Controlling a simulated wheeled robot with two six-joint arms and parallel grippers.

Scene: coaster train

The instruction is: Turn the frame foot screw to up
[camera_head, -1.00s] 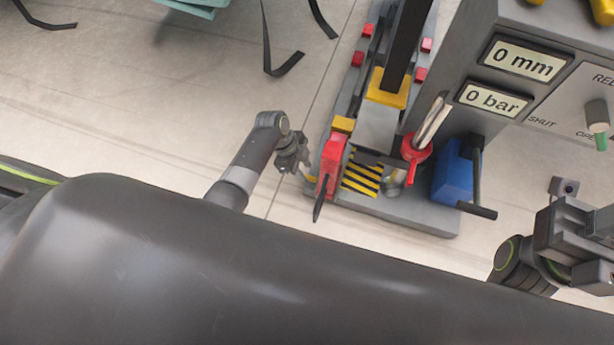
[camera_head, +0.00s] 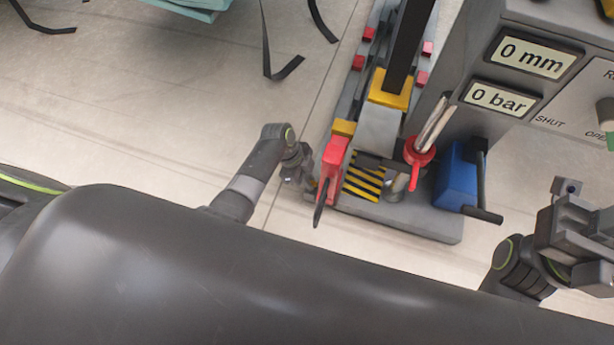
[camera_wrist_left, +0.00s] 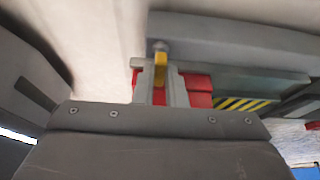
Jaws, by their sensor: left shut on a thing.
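In the left wrist view, a small yellow piece (camera_wrist_left: 160,68), which looks like the frame foot screw's handle, stands between my left fingertips (camera_wrist_left: 161,82). A grey round end shows just beyond it. My left gripper (camera_head: 307,180) is shut on this piece, low at the left side of the frame's grey base (camera_head: 425,222). In the head view the piece is mostly hidden by the gripper. My right gripper (camera_head: 568,225) is at the right edge, away from the frame, and its fingers cannot be made out.
A red block (camera_head: 332,165) with a black lever is right beside my left gripper. A yellow-black striped plate (camera_head: 363,184), a red-collared grey rod (camera_head: 419,150) and a blue box (camera_head: 455,180) are further right. A grey panel reads 0 mm (camera_head: 530,58) and 0 bar. The floor at left is mostly clear.

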